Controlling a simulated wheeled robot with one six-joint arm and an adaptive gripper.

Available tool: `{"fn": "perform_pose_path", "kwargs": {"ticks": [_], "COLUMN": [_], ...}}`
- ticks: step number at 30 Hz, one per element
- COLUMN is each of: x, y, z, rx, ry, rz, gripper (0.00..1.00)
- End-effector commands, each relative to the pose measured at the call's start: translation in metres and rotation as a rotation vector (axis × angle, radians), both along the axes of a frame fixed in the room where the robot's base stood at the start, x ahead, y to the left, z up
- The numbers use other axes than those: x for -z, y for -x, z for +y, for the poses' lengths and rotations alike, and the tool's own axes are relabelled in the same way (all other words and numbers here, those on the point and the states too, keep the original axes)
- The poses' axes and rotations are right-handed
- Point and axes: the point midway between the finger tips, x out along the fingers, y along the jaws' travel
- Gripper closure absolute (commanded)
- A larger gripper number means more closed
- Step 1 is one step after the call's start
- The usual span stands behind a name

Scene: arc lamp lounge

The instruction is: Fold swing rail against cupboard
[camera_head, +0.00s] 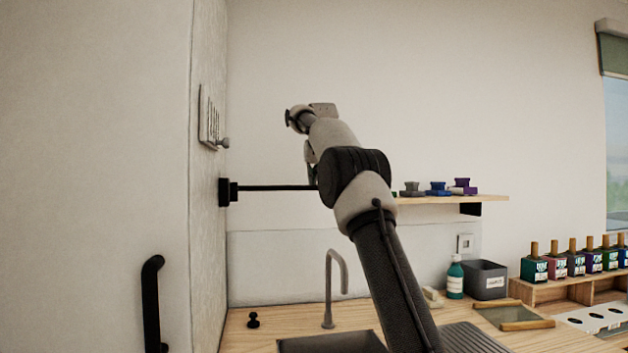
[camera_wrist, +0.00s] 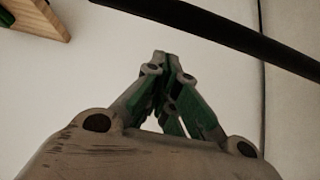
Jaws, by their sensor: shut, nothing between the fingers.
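The swing rail (camera_head: 275,188) is a thin dark bar. It sticks out to the right from a black mount (camera_head: 228,191) on the side of the tall pale cupboard (camera_head: 206,240). Its right end is hidden behind my arm. My gripper (camera_head: 312,178) is partly hidden behind my wrist and seems to point down near the rail's right part. In the wrist view the fingers (camera_wrist: 161,56) are shut and empty. The dark rail (camera_wrist: 225,32) crosses the upper right of that view, apart from the fingertips; I cannot tell the depth gap.
A wooden shelf (camera_head: 440,199) with several small coloured items is right of my arm. Below are a counter (camera_head: 262,325) with a tap (camera_head: 330,290), a green bottle (camera_head: 455,278) and a grey bin (camera_head: 485,279). A small rack (camera_head: 209,118) hangs on the cupboard above the mount.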

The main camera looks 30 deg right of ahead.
Motion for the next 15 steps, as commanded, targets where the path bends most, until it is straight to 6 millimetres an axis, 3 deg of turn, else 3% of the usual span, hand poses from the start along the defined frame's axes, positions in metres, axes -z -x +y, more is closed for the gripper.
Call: {"fn": "perform_pose_path", "kwargs": {"ticks": [7, 15], "x": [0.006, 0.009], "y": [0.019, 0.026], "z": [0.006, 0.008], "rx": [-0.001, 0.000], "ry": [0.000, -0.001], "rz": [0.003, 0.003], "gripper": [1.00, 1.00]}}
